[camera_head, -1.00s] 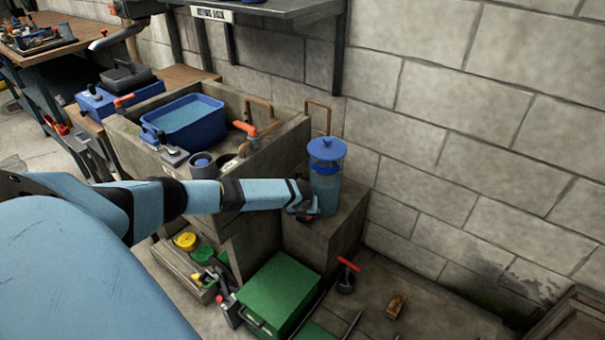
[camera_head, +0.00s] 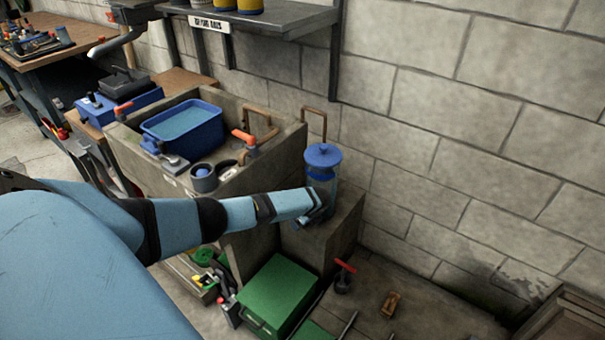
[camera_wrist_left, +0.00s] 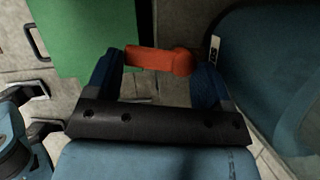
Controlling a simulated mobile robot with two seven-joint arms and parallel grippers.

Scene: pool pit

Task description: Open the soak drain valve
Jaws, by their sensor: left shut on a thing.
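An orange-red valve handle (camera_wrist_left: 160,61) lies between the two dark blue fingers of my left gripper (camera_wrist_left: 155,78) in the left wrist view. The fingers are shut on it. In the head view my left gripper (camera_head: 318,210) is at the front of a clear canister with a blue lid (camera_head: 322,156), beside the concrete sink; the held handle is hidden there. Whether this handle is the soak drain valve's cannot be read from any label. My right gripper is not in view.
Another orange handle (camera_head: 243,137) sits on the sink (camera_head: 275,150), which holds a blue tub (camera_head: 185,127). A red-handled valve (camera_head: 345,272) stands on the floor by a green box (camera_head: 275,296). A shelf (camera_head: 285,22) hangs above. The block wall is close behind the canister.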

